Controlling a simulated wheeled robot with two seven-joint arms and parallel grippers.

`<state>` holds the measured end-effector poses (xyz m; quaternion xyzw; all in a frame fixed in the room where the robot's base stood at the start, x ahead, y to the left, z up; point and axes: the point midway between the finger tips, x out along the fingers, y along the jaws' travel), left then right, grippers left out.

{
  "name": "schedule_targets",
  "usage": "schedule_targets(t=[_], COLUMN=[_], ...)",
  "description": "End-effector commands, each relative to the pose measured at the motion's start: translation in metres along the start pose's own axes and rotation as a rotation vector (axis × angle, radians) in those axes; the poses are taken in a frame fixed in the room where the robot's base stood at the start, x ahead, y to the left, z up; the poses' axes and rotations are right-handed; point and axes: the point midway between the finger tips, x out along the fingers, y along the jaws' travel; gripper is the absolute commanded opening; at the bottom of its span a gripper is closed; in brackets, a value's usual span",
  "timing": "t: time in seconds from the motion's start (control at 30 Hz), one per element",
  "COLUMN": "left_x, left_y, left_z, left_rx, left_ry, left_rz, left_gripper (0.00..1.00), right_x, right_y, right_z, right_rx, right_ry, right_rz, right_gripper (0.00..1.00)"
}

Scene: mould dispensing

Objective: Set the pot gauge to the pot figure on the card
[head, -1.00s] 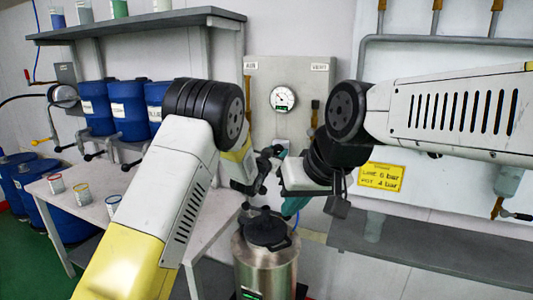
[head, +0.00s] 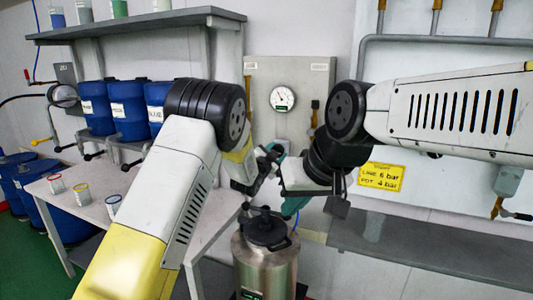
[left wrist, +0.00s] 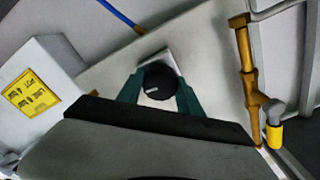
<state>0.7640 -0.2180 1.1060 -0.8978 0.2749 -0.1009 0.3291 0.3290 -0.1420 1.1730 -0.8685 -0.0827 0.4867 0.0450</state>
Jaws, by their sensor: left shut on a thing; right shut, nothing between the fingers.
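The yellow card (head: 381,176) on the wall reads line 6 bar and pot 4 bar. A round white gauge (head: 283,98) sits on the grey panel; its figures are too small to read. In the left wrist view, my left gripper (left wrist: 158,88) is shut on a round black knob (left wrist: 161,83) with a white mark, its teal fingers on either side. In the head view my left gripper (head: 276,150) is at the panel below the gauge, and the knob is hidden. My right gripper (head: 296,205) is shut and empty, lower down, above the pot's lid.
The steel pot (head: 266,268) with a black lid stands below both grippers. A grey bench (head: 430,253) is at right. A table (head: 125,205) with small cups and blue drums (head: 130,108) is at left. Brass pipework (left wrist: 245,70) runs beside the knob.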

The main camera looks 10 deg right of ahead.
Motion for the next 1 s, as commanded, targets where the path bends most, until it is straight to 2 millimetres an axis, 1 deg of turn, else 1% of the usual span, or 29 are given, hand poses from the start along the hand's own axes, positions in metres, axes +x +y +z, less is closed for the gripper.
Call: schedule_targets(t=[0.2,0.63,0.67,0.7,0.77,1.0], left_x=[-0.0002,-0.0003,-0.0003,-0.0003,-0.0003,-0.0001], left_y=[0.0007,0.0008,0.0008,0.0008,0.0007,0.0003], left_z=[0.0006,0.0009,0.0009,0.0009,0.0008,0.0004], left_rx=[0.051,0.061,0.061,0.061,0.061,0.06], left_ry=[-0.001,-0.002,-0.002,-0.002,-0.001,-0.001], left_rz=[0.001,0.001,0.001,0.001,0.001,0.0], left_gripper=[0.02,0.02,0.45,0.53,0.64,0.65], right_x=[0.0,0.0,0.0,0.0,0.0,0.0], right_y=[0.0,0.0,0.0,0.0,0.0,0.0], right_z=[0.0,0.0,0.0,0.0,0.0,0.0], right_rx=[0.0,0.0,0.0,0.0,0.0,0.0], right_ry=[0.0,0.0,0.0,0.0,0.0,0.0], right_rz=[0.0,0.0,0.0,0.0,0.0,0.0], right_gripper=[0.0,0.0,0.0,0.0,0.0,0.0])
